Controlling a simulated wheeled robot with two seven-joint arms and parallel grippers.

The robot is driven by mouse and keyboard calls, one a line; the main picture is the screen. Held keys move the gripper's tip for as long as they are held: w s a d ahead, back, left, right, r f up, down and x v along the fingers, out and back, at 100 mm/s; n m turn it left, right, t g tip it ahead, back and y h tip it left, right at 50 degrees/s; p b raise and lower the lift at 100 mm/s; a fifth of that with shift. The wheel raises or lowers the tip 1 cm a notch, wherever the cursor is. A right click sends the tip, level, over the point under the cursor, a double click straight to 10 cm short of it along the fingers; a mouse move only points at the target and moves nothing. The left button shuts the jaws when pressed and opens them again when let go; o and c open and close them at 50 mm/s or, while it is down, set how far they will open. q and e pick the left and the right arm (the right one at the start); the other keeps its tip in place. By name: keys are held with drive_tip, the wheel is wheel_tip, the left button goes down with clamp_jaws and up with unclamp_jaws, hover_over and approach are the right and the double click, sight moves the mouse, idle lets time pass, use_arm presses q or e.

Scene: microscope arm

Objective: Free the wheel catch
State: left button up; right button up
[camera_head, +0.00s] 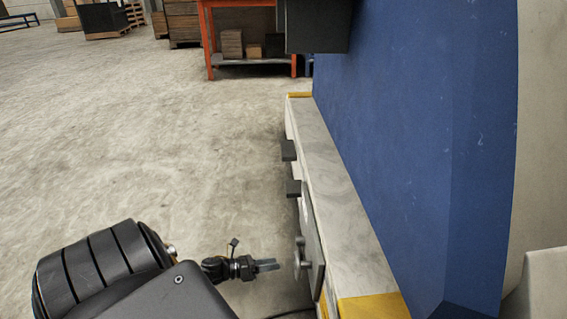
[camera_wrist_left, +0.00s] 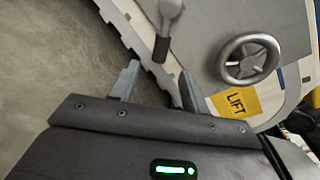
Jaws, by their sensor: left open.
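In the left wrist view a grey metal handwheel (camera_wrist_left: 250,58) is mounted on a grey panel. To its left a metal lever (camera_wrist_left: 166,22) with a dark grip (camera_wrist_left: 161,48) points down toward my fingers; I cannot tell whether this lever is the wheel catch. A yellow LIFT label (camera_wrist_left: 235,101) lies below the wheel. My left gripper (camera_wrist_left: 160,88) is open and empty, its fingertips just short of the lever's grip. In the head view my left gripper (camera_head: 266,265) is left of the panel's metal fitting (camera_head: 300,252), with a gap between them. My right gripper is out of view.
The panel is on the side of a pale base (camera_head: 340,180) under a large blue machine body (camera_head: 400,130). Two dark blocks (camera_head: 288,150) stick out from the base farther along. An orange rack (camera_head: 208,40) stands at the back. The concrete floor at left is clear.

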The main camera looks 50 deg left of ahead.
use_arm(q)
drive_tip(key=shift+v, duration=1.35)
